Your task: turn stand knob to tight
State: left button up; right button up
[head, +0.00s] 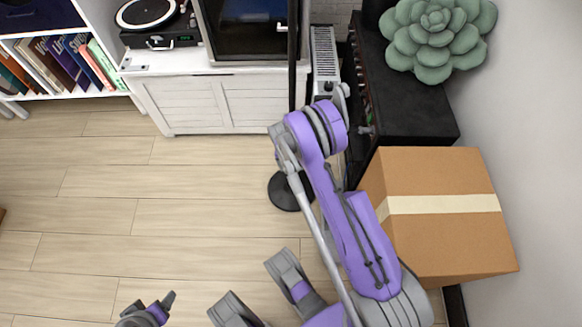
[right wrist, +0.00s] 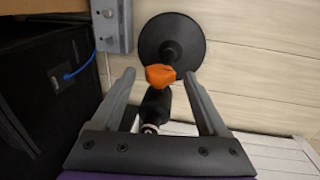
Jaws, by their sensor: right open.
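The stand is a thin black pole (head: 292,55) with a round black base on the floor; the base also shows in the right wrist view (right wrist: 172,30). The stand's orange knob (right wrist: 160,76) is on the pole, and in the head view my right arm hides it. My right gripper (right wrist: 159,82) is open, with one grey finger on each side of the knob in the picture. No contact shows, and I cannot tell how deep the knob lies between the fingertips. My left gripper (head: 170,298) is partly in view at the bottom left, far from the stand; its jaws are unclear.
A black amplifier-like cabinet (head: 415,105) and a cardboard box (head: 440,225) stand right of my right arm. A white cabinet (head: 190,105) with a turntable (head: 150,15) is behind. A white slatted radiator (head: 325,50) stands near the pole. The wooden floor (head: 150,210) at left is clear.

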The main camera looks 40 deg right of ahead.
jog(key=shift+f, duration=0.35)
grip_shut()
jog(key=shift+s+d, duration=0.1)
dwell(0.3)
jog(key=shift+s+d+t+y, duration=0.1)
jog(key=shift+d+t+y, duration=0.1)
jog(key=shift+t+y, duration=0.65)
jog(key=shift+s+d+t+y, duration=0.1)
jog(key=shift+t+y, duration=0.6)
jog(key=shift+y, duration=0.2)
jog(key=shift+s+d+t+y, duration=0.1)
jog(key=shift+t+y, duration=0.55)
jog(key=shift+y, duration=0.2)
